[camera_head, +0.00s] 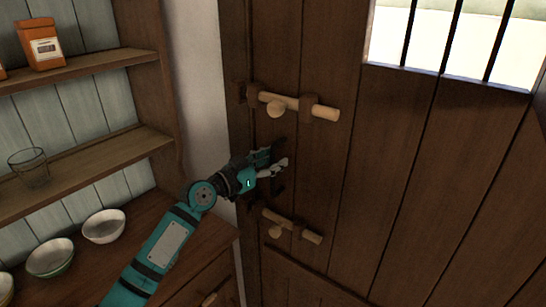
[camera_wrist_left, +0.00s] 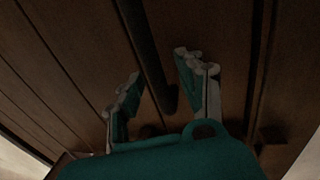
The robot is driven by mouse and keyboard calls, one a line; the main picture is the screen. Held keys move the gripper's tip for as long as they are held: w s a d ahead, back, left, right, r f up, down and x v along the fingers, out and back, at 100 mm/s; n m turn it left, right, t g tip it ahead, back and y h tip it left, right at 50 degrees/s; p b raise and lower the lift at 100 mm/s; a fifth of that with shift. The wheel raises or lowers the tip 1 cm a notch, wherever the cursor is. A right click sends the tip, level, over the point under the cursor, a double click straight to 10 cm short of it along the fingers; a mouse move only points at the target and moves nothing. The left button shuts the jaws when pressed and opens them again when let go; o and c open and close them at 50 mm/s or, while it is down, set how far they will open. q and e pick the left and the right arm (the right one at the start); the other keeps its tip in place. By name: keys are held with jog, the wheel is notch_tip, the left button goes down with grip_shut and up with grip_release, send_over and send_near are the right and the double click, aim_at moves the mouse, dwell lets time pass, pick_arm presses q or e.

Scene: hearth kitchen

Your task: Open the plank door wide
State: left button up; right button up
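The plank door (camera_head: 390,150) is dark wood and looks shut in its frame. Two pale wooden bolts lie across its left side: the upper bolt (camera_head: 325,112) with a round knob, and the lower bolt (camera_head: 311,237) with a smaller knob. My left gripper (camera_head: 281,168) is at the door's left side, between the two bolts. In the left wrist view a dark bar-shaped handle (camera_wrist_left: 146,45) runs between the open, parted fingers (camera_wrist_left: 160,95); I cannot tell whether they touch it. In the head view the gripper mostly hides the handle. My right gripper is not in view.
A barred window (camera_head: 450,45) is in the door's upper right. To the left stand a shelf (camera_head: 90,165) with a glass (camera_head: 30,168) and an orange packet (camera_head: 41,45), and a counter with several bowls (camera_head: 104,227) near my left arm.

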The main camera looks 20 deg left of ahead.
pick_arm(q)
grip_shut()
dwell(0.3)
dwell(0.4)
